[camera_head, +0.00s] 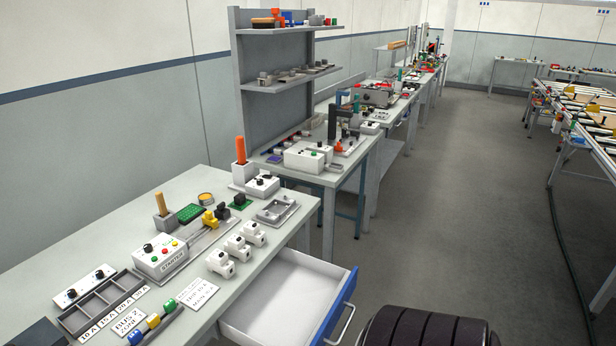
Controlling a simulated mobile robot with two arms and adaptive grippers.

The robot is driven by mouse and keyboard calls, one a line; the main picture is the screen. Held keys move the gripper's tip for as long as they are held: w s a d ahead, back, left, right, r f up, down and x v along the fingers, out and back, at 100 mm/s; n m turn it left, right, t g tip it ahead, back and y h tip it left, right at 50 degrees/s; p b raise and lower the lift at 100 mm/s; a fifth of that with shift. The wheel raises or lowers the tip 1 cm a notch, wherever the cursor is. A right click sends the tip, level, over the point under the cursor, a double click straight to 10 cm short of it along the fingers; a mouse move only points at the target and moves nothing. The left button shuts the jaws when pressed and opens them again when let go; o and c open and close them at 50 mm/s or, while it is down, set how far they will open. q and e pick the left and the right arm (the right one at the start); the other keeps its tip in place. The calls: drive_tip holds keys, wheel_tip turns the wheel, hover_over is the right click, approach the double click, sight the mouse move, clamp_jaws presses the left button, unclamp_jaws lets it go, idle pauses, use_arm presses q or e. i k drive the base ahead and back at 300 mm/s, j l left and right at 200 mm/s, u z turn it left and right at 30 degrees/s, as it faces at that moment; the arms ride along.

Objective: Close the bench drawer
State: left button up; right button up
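The bench drawer (285,297) is pulled out from under the near workbench (300,213), toward the right. Its white tray is visible and looks empty. Its blue front panel (341,302) faces right and carries a pale bar handle (341,326). The lower part of the drawer is cut off by the bottom edge of the view. Neither of my grippers is in view.
A dark ribbed shape (428,326) fills the bottom right, close to the drawer handle. The bench top holds a starter box (160,258), a divided tray (105,298) and several small parts. Open grey floor (460,220) lies right of the drawer.

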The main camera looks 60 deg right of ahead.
sight(298, 299)
drive_tip(key=z, duration=2.1)
